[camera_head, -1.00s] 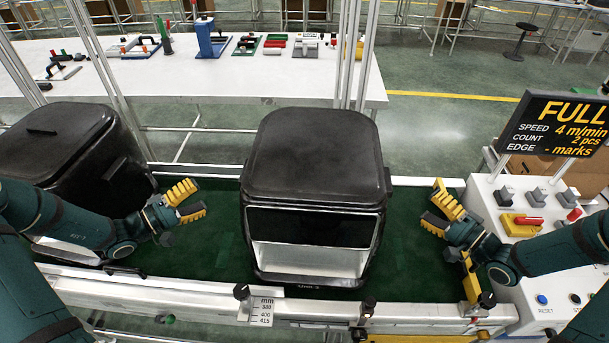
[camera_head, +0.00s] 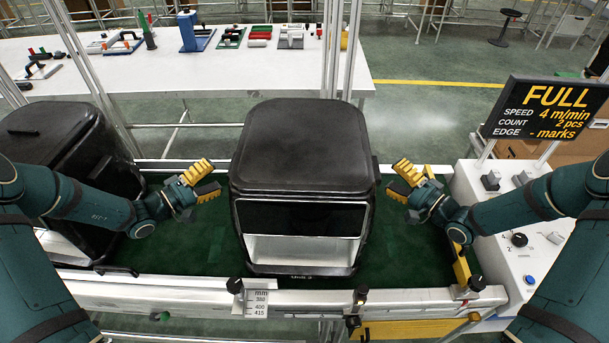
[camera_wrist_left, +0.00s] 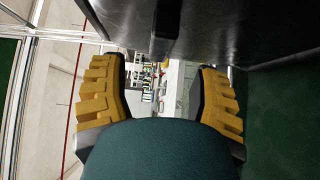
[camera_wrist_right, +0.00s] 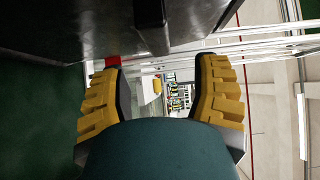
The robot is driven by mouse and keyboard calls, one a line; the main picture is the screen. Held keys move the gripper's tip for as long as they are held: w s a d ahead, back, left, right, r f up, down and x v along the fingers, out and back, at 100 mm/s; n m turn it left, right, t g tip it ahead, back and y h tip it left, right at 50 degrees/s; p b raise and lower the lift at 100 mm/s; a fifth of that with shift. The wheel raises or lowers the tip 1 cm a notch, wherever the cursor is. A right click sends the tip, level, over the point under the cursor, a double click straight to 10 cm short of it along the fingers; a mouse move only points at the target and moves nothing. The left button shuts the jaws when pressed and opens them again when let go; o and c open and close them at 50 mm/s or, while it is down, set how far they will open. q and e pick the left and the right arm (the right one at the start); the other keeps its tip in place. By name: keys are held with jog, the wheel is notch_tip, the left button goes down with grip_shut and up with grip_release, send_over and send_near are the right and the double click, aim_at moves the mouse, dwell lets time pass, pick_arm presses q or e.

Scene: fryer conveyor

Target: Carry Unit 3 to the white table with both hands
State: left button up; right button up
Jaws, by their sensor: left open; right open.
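Unit 3 (camera_head: 304,148) is a black fryer with a dark front window and a pale lower panel, upright on the green conveyor belt (camera_head: 405,244). Its label shows small at its lower front edge. My left gripper (camera_head: 211,181) is open just left of it, apart from its side. My right gripper (camera_head: 398,178) is open just right of it, also apart. Its dark wall fills the top of the left wrist view (camera_wrist_left: 225,30) and of the right wrist view (camera_wrist_right: 80,28). The white table (camera_head: 250,72) stands behind the conveyor.
A second black fryer (camera_head: 60,150) sits on the belt at left, behind my left arm. Metal posts (camera_head: 330,50) rise between the belt and the table. A sign reading FULL (camera_head: 548,108) stands above a control panel (camera_head: 490,215) at right. Tools and parts occupy the table's far side.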

pick_arm(q)
jog(key=x, duration=0.6)
jog(key=shift+w+d, duration=0.15)
jog(key=shift+d, duration=0.05)
pick_arm(e)
jog(key=x, duration=0.6)
jog(key=shift+w+a, duration=0.15)
jog(key=shift+w, duration=0.05)
pick_arm(q)
grip_shut()
pick_arm(e)
grip_shut()
jog(key=shift+s, duration=0.1)
pick_arm(q)
jog(key=shift+r, duration=0.15)
pick_arm(e)
jog(key=shift+r, duration=0.15)
